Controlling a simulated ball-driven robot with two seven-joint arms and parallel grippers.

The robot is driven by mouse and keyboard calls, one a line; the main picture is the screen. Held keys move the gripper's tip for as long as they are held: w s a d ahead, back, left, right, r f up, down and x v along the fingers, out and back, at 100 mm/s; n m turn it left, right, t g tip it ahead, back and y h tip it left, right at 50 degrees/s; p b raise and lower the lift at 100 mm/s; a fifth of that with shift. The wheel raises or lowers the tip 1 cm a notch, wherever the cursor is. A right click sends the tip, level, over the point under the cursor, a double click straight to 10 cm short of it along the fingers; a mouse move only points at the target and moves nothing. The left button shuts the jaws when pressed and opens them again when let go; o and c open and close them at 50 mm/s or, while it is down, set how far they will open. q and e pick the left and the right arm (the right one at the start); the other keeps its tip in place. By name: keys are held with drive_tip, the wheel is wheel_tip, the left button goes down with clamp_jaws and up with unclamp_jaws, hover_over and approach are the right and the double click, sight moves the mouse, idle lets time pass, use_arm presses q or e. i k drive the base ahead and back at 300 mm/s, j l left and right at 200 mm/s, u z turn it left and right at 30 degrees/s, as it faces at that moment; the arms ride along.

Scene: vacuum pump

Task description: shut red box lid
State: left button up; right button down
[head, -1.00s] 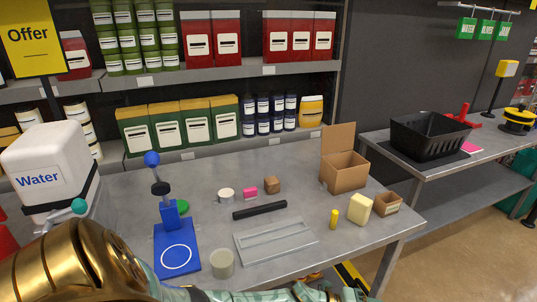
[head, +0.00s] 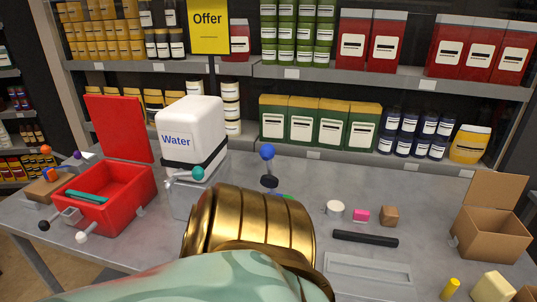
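The red box (head: 118,208) stands on the table at the left of the head view. Its red lid (head: 120,128) is up, standing open at the back of the box. A teal bar (head: 88,196) shows inside or across the opening of the box. A large gold and teal arm part of mine fills the lower middle of the view, to the right of the box. Neither of my grippers can be made out in the view, so their state is hidden.
A white water container (head: 192,130) stands just right of the lid. Small knobbed items (head: 82,237) lie by the front of the red box. An open cardboard box (head: 490,232), black bar (head: 365,239) and grey tray (head: 368,270) are at the right.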

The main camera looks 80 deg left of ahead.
sight(119, 123)
drive_tip(key=i+u, duration=0.25)
drive_tip(key=u, duration=0.15)
drive_tip(key=i+u, duration=0.35)
drive_tip(key=i+l+u, duration=0.15)
drive_tip(key=u, duration=3.45)
